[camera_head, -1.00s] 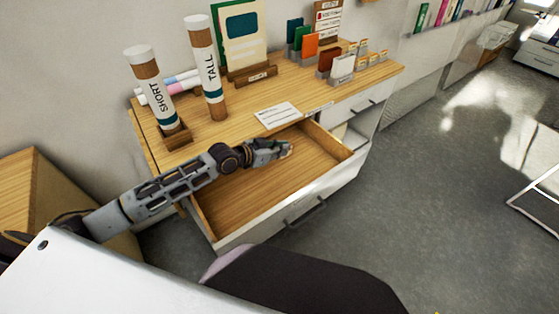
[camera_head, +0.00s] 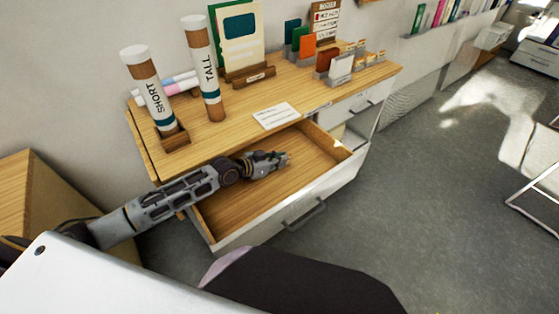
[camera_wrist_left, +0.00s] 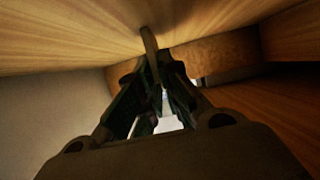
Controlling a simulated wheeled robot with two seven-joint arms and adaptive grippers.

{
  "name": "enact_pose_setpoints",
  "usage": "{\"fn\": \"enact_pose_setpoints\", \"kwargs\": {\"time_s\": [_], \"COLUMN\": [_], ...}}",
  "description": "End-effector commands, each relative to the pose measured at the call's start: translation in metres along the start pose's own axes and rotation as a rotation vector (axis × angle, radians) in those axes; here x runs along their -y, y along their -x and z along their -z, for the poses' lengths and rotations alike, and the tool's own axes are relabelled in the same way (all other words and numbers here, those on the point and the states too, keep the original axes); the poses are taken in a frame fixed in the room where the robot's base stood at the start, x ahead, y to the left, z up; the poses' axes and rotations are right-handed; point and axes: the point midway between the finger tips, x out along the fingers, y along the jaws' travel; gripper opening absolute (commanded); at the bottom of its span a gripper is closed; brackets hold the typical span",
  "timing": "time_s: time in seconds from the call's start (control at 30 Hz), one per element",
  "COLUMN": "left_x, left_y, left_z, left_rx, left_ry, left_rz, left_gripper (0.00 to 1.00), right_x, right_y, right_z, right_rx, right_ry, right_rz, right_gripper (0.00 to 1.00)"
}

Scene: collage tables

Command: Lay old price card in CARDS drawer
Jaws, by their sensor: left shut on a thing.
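The drawer (camera_head: 262,240) under the wooden desk is pulled open, and its bare wooden floor shows. No label on it can be read from here. My left gripper (camera_head: 284,158) is inside the drawer opening, near the back wall under the desktop edge. It is shut on a thin thing, taken as the old price card (camera_wrist_left: 149,42), seen almost edge-on between the fingertips in the left wrist view. Its face and print are hidden. In the head view the held card can hardly be made out. My right gripper is not in view.
A white printed card (camera_head: 277,115) lies on the desktop (camera_head: 225,130) behind the drawer. SHORT (camera_head: 152,92) and TALL (camera_head: 204,70) tubes stand at the left. Colored card holders (camera_head: 318,50) stand at the back. The drawer's right part is clear.

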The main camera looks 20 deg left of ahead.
Motion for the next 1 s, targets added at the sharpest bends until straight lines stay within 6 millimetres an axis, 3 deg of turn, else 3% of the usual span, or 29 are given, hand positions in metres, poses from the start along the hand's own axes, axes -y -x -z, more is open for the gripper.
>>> {"fn": "enact_pose_setpoints", "kwargs": {"time_s": [0.53, 0.6, 0.73, 1.0], "left_x": [0.0004, 0.0005, 0.0004, 0.0005], "left_y": [-0.0014, -0.0013, -0.0013, -0.0012], "left_z": [-0.003, -0.0028, -0.0027, -0.0026], "left_rx": [-0.001, -0.001, -0.001, -0.001], "left_ry": [-0.001, -0.001, -0.001, -0.001], "left_rz": [0.001, 0.001, 0.001, 0.001], "left_gripper": [0.0, 0.13, 0.28, 0.28], "right_x": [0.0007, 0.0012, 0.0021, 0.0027], "right_y": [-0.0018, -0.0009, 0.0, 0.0], "right_z": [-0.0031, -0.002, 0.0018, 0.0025], "right_rx": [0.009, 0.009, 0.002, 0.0], "right_ry": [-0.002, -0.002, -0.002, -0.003], "right_rz": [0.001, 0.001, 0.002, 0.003], "right_gripper": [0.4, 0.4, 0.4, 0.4]}}
